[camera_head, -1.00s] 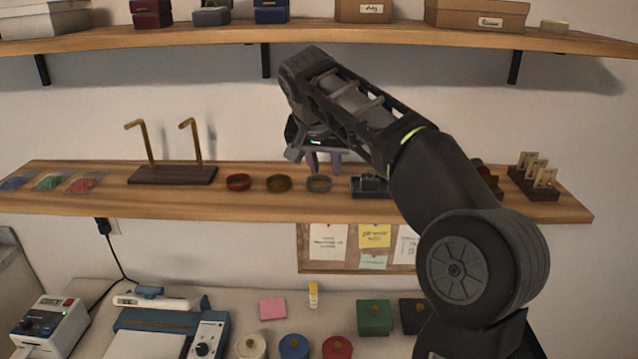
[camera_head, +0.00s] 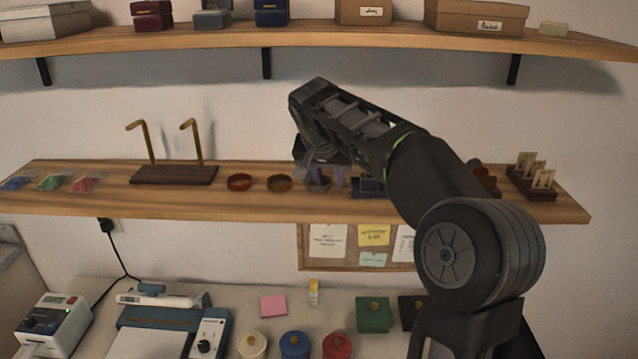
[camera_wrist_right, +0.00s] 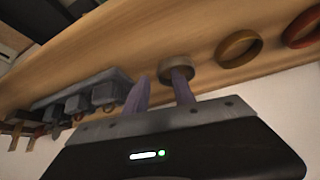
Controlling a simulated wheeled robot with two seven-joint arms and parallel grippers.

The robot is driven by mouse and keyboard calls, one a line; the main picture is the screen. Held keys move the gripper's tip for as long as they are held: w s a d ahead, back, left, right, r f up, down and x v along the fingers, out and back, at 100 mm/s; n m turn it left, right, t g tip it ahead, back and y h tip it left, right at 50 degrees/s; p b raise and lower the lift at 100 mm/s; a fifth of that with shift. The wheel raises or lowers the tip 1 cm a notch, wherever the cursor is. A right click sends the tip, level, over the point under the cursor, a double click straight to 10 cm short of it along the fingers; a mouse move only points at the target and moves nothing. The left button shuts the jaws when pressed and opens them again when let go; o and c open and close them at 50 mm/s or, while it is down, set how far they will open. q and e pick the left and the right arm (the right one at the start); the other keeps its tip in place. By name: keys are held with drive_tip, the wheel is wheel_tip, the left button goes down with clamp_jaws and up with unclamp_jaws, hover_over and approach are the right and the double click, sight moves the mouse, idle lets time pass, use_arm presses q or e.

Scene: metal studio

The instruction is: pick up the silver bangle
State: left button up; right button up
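The silver bangle (camera_head: 317,186) lies on the middle wooden shelf (camera_head: 420,210), at the right end of a row of bangles. It also shows in the right wrist view (camera_wrist_right: 166,65). My right gripper (camera_head: 326,179) is down at the bangle, its two purple-grey fingers apart. In the right wrist view the gripper (camera_wrist_right: 160,73) has one finger overlapping the bangle's ring and the other beside it. I cannot tell if that finger is inside the ring or in front of it. My left gripper is not in view.
A red bangle (camera_head: 239,182) and a bronze bangle (camera_head: 279,183) lie to the left. A dark blue-grey holder (camera_head: 367,188) stands close on the right; a brass-armed stand (camera_head: 172,174) is farther left. The upper shelf (camera_head: 330,35) with boxes is above.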

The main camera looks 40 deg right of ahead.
drive_tip(key=shift+c, duration=0.2)
clamp_jaws()
idle(0.6)
